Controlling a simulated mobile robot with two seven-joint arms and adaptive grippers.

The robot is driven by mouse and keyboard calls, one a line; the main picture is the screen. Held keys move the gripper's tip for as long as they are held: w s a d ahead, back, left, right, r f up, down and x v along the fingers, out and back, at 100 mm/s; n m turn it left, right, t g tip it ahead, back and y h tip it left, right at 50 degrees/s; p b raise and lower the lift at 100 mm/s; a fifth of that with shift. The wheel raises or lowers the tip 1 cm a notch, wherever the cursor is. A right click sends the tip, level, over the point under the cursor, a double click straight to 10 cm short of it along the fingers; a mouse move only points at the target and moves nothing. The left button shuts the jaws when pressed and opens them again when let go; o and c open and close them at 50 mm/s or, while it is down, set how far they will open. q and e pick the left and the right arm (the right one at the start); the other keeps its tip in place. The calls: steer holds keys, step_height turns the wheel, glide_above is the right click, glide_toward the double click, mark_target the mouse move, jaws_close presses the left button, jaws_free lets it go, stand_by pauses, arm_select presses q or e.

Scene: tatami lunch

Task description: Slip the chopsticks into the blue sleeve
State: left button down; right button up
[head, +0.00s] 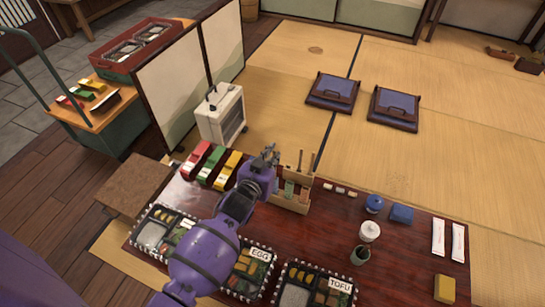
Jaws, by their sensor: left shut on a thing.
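My left gripper (270,151) is shut at the table's back edge, just left of a wooden rack (291,204). What it holds is too small and dark to make out. The rack has upright slim posts or sticks (312,161) and holds small coloured pieces, one greenish (289,188). I cannot tell for certain which piece is the blue sleeve, nor pick out the chopsticks. My right gripper is not in view.
Red, green and yellow wrapped pieces (220,168) lie left of the gripper. Bento boxes (336,287) line the table's front. A white pot (369,232), dark cup (359,255), blue jar (374,204), blue block (401,214) and white packets (438,237) stand right. A heater (221,115) stands behind.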

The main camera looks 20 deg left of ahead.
arm_select(q)
steer(key=shift+f, duration=0.15)
steer(key=shift+f+b, duration=0.55)
steer(key=shift+f, duration=0.25)
steer(key=c, duration=1.3)
jaws_free()
steer(key=v, duration=1.2)
steer(key=shift+d, duration=0.1)
